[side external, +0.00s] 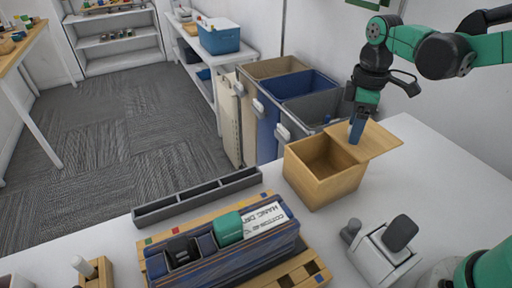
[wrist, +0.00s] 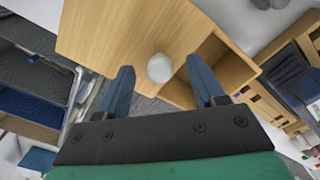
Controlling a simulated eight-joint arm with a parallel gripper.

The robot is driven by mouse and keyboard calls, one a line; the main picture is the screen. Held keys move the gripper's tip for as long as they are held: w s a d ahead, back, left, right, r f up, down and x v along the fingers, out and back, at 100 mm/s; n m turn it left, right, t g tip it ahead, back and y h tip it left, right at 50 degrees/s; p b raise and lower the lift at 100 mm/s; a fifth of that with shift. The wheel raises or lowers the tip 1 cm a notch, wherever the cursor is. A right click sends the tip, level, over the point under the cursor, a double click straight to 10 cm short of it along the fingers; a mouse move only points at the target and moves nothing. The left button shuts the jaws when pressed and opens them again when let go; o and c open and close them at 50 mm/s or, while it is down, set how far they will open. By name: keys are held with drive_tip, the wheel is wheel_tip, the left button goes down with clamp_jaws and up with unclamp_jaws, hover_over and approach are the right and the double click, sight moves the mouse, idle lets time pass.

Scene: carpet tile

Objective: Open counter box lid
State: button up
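The wooden counter box (side external: 322,187) stands on the white counter with its top partly open and its inside showing. Its flat wooden lid (side external: 378,138) lies shifted to the right and back, overhanging the box's rear right side. The lid also shows in the wrist view (wrist: 110,32), with part of the box opening beside it at right. A pale round knob (wrist: 159,67) is on the lid. My gripper (side external: 356,140) is pointing down at the lid. In the wrist view its two blue fingers (wrist: 159,66) are apart, with the knob between them and visible gaps on both sides.
A grey tray (side external: 197,196), a striped caddy (side external: 222,246) with a green item, and a grey device (side external: 382,250) stand near the box. Tall bins (side external: 283,100) stand behind the counter. The counter right of the box (side external: 440,175) is clear.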

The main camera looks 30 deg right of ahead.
sight(362, 161)
drive_tip(key=shift+r, duration=2.8)
drive_tip(key=shift+s+a+m+t, duration=0.15)
drive_tip(key=shift+s+m+t, duration=0.25)
drive_tip(key=shift+m, duration=0.1)
drive_tip(key=s+m+t, duration=0.1)
drive_tip(key=m, duration=0.1)
drive_tip(key=s+a+f+m+t, duration=0.1)
drive_tip(key=t, duration=0.1)
drive_tip(key=s+m+t, duration=0.1)
drive_tip(key=m, duration=0.1)
drive_tip(key=shift+s+a+f+m+t, duration=0.4)
drive_tip(key=shift+s+f+m+t, duration=0.2)
drive_tip(key=shift+m+t, duration=0.25)
drive_tip(key=shift+s+a+f+m+t, duration=0.15)
drive_tip(key=shift+f+m+t, duration=0.15)
drive_tip(key=shift+m, duration=0.35)
